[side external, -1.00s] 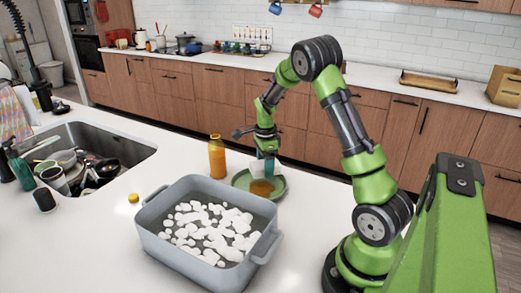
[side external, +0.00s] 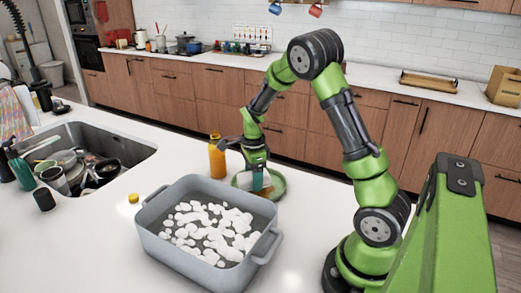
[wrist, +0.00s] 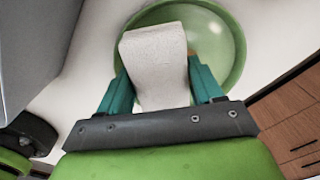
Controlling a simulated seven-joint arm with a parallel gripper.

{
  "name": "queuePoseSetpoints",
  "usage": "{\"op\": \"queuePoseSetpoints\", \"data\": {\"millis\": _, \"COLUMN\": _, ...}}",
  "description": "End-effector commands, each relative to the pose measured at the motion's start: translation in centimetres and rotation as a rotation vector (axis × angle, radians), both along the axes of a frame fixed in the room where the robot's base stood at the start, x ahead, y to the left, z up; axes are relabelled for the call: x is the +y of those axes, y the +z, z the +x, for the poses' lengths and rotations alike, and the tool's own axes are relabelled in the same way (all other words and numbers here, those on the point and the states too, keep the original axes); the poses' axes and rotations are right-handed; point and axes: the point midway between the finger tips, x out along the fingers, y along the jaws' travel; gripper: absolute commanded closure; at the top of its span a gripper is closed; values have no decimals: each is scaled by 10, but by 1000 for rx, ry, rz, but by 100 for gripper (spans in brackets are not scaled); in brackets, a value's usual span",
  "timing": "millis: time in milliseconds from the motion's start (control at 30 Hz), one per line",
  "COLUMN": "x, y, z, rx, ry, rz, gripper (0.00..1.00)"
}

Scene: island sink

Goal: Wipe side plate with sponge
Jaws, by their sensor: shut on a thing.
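A green side plate (side external: 277,190) lies on the white counter behind the grey basin. It also fills the upper middle of the wrist view (wrist: 225,35). My gripper (side external: 257,180) is over the left part of the plate. In the wrist view, my gripper's teal fingers (wrist: 160,80) are shut on a pale, block-shaped sponge (wrist: 155,55). The sponge is over the plate and hides much of it; I cannot tell whether it touches. A small brownish patch on the plate shows beside the right finger. The fingers mostly hide the sponge in the side view.
A grey basin (side external: 152,222) with white foam stands just in front of the plate. An orange bottle (side external: 217,160) stands close to the plate's left. A yellow cap (side external: 133,198) lies left of the basin. A sink (side external: 125,150) with dishes is farther left.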

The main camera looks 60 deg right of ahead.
Motion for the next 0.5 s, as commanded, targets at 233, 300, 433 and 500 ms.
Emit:
{"op": "queuePoseSetpoints", "data": {"millis": 233, "x": 14, "y": 0, "z": 0, "rx": 0, "ry": -4, "rz": -1, "gripper": 59}}
{"op": "queuePoseSetpoints", "data": {"millis": 300, "x": 7, "y": 0, "z": -1, "rx": 1, "ry": -5, "rz": -1, "gripper": 59}}
{"op": "queuePoseSetpoints", "data": {"millis": 433, "x": -5, "y": 0, "z": 0, "rx": 0, "ry": -4, "rz": -1, "gripper": 59}}
{"op": "queuePoseSetpoints", "data": {"millis": 500, "x": -12, "y": 0, "z": 0, "rx": 0, "ry": -3, "rz": -1, "gripper": 59}}
